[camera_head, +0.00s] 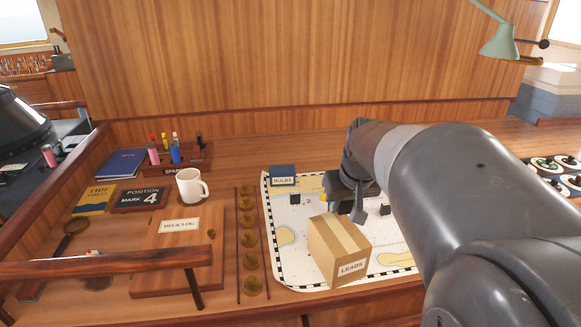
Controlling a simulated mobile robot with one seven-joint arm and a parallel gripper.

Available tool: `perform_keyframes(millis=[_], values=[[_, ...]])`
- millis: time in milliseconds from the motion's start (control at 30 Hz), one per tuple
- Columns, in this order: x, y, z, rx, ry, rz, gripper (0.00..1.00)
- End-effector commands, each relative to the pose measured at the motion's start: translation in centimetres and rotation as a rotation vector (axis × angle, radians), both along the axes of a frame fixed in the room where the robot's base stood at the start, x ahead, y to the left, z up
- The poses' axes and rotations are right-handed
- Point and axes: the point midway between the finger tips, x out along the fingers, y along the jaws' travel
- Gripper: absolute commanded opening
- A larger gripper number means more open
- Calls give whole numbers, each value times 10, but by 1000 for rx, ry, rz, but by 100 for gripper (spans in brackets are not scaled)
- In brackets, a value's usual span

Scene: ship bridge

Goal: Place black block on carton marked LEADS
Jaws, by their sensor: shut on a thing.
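The carton marked LEADS (341,250) is a tan cardboard box with a white label. It stands on the chart in the middle of the desk, its taped top facing up. My gripper (348,204) is just behind and above the carton's back right corner in this view. It is shut on a dark thing, seemingly the black block, which I cannot tell clearly from the dark gripper parts. Small black pieces also sit on the chart, one to the left (295,199) and one to the right (385,210) of my gripper.
The chart (283,270) lies under the carton. A blue BULBS box (283,175) stands at its back left. A row of brass pieces (250,262), a DECK LOG board (165,262) and a white mug (191,186) are further left. A wooden rail (110,266) crosses the front left.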

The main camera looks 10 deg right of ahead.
Motion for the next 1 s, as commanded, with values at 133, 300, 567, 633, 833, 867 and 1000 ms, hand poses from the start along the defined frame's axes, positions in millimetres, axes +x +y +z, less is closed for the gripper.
perform_keyframes(millis=[133, 300, 567, 633, 833, 867, 1000], values=[[3, 5, -8, 2, 1, -1, 7], [3, 4, -34, 2, 3, -1, 7], [4, 4, -43, 0, -2, 0, 7], [3, 4, -43, 0, -1, 0, 7], [3, 4, -46, 0, -1, 0, 31], [3, 4, -46, 0, -1, 0, 33], [3, 4, -46, 0, -1, 0, 45]])
